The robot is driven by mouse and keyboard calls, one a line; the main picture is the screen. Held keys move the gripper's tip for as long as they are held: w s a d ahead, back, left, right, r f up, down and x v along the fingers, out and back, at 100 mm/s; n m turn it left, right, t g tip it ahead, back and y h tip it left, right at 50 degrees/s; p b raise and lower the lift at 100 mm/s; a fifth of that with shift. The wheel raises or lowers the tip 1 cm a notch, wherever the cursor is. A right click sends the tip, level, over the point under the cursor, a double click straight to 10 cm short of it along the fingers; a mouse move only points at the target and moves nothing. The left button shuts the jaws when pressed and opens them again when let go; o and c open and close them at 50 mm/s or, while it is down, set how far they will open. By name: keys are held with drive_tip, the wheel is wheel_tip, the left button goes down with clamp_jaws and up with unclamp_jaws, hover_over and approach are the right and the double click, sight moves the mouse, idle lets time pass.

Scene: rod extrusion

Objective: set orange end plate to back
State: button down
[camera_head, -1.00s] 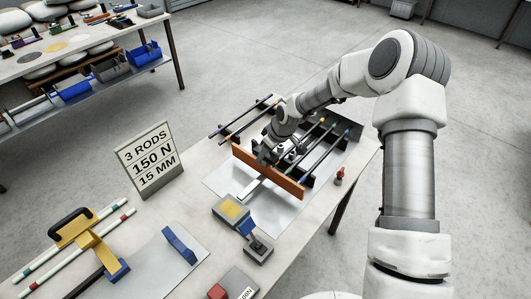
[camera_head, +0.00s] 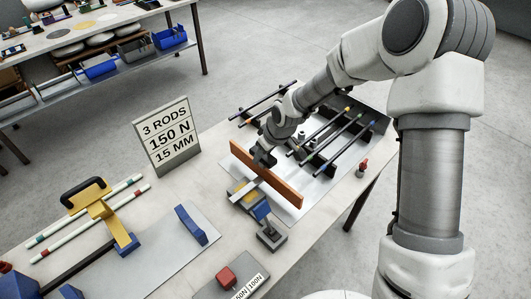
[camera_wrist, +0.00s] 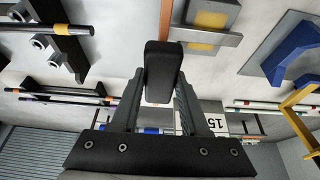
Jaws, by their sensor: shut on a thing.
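The orange end plate (camera_head: 282,189) is a long upright bar in the head view, set crosswise in front of the rod fixture. My gripper (camera_wrist: 160,85) is shut on a dark block in the wrist view, which looks like the plate's grip. In the head view my gripper (camera_head: 264,156) is at the plate's rod-side face, left of its middle. Several dark rods (camera_head: 338,135) with coloured marks lie in the fixture behind the plate, with a visible gap between them. The plate hides part of the base sheet, and my arm hides part of the fixture.
A yellow-topped block (camera_head: 240,190) with a blue part stands close in front of the plate. A sign (camera_head: 168,135) reads 3 rods, 150 N, 15 mm. A red-topped piece (camera_head: 363,165) stands at the right edge. A yellow tool (camera_head: 100,210) and pale rods lie at left.

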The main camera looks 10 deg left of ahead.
drive_tip(key=shift+c, duration=2)
unclamp_jaws()
drive_tip(key=shift+s+a, duration=0.25)
drive_tip(key=shift+d+r, duration=0.1)
drive_tip(key=shift+r, duration=0.2)
drive_tip(key=p+v, duration=0.2)
drive_tip(key=v, duration=1.5)
